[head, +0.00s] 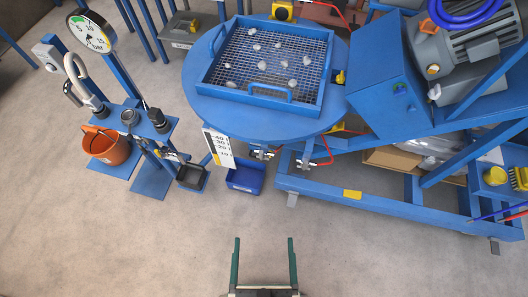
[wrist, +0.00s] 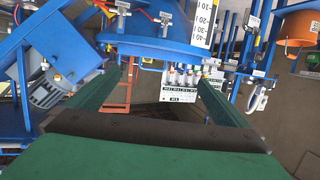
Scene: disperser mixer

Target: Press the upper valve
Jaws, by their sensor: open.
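Two small metal valves sit under the rim of the round blue table in the head view, one left (head: 262,153) and one right (head: 305,163). Small metal valve-like fittings also show near the top of the wrist view, one (wrist: 165,19) near the scale and one (wrist: 122,7) farther left. I cannot tell which is the upper valve. My gripper (head: 264,240) is open and empty, with its green fingers apart, over bare floor in front of the table. In the wrist view, my gripper (wrist: 160,78) points toward the machine and is clear of the valves.
The round blue table (head: 205,92) carries a mesh tray (head: 278,100) of pale lumps. A blue bin (head: 246,176) stands below it. A gauge stand with an orange bucket (head: 105,147) is at left, the motor frame (head: 330,187) at right. The front floor is clear.

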